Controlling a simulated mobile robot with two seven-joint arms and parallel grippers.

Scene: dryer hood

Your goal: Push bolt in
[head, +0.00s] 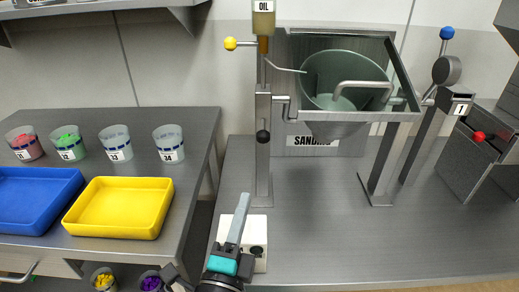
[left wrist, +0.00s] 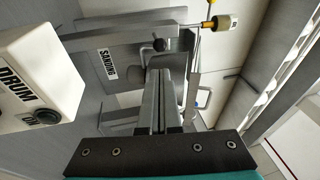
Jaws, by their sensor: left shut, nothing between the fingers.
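A black round knob (head: 263,136) sits on the grey upright post (head: 263,170) left of the steel hopper frame; it looks like the end of the bolt. In the left wrist view the black knob (left wrist: 158,44) shows beyond my fingers. How far the bolt sticks out I cannot tell. My left gripper (head: 243,200) is below and slightly left of the knob in the head view, apart from it, its fingers together and empty. The shut fingers also show in the left wrist view (left wrist: 166,75). My right gripper is not in view.
A white control box (head: 257,229) stands on the bench behind my left gripper; its DRUM label shows in the left wrist view (left wrist: 35,75). A green drum (head: 340,70) sits in the frame. A yellow tray (head: 120,233) and cups are left. The bench (head: 330,235) is clear centre right.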

